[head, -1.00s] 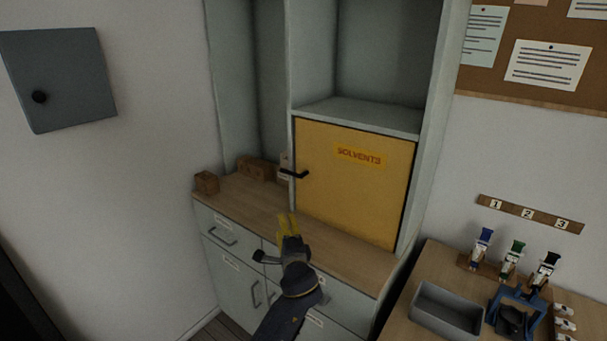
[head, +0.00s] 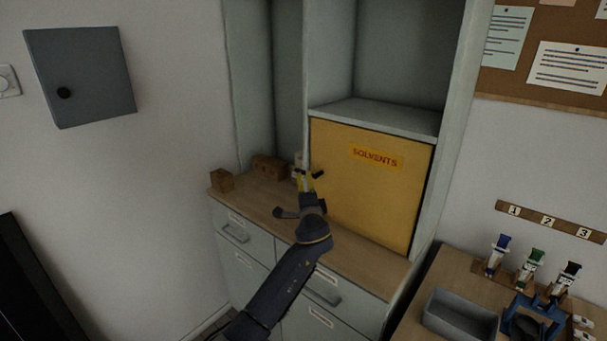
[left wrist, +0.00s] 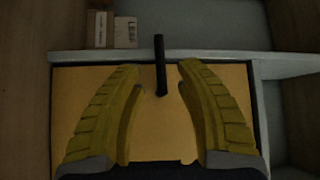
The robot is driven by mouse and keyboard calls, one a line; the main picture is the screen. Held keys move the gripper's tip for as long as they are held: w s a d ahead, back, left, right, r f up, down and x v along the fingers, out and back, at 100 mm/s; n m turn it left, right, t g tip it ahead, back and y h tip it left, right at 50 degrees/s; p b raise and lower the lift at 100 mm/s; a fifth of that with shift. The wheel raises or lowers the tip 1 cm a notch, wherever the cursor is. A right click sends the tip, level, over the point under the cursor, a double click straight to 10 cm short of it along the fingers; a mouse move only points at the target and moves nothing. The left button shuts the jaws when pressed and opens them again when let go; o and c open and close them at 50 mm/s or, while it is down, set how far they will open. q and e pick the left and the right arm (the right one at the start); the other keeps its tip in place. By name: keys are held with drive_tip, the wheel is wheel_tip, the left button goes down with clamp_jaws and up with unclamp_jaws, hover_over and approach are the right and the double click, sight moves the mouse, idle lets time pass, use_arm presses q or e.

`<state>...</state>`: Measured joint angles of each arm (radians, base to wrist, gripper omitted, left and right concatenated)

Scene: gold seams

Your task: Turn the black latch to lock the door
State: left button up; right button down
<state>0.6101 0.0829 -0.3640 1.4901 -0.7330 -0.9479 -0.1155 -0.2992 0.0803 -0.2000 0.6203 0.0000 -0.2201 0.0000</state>
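The yellow door (head: 375,190) marked SOLVENTS looks shut in the cabinet, in the middle of the head view. The black latch (head: 319,174) is at the door's left edge, partly hidden by my gripper there. In the left wrist view the latch (left wrist: 160,68) shows as a black bar between my fingertips, with a gap on both sides. My left gripper (head: 306,182) has yellow fingers and is open in front of the latch; it also shows in the left wrist view (left wrist: 160,68). My right gripper is in neither view.
A wooden counter (head: 362,244) runs below the door. Small brown boxes (head: 222,180) stand on it at the left. A grey wall box (head: 82,76) hangs at the left. A grey tray (head: 461,316) and several coloured-top items are at the lower right.

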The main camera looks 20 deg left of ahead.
sight(303, 173)
use_arm(q)
drive_tip(key=shift+x, duration=3.25)
drive_tip(key=shift+o, duration=0.3)
clamp_jaws()
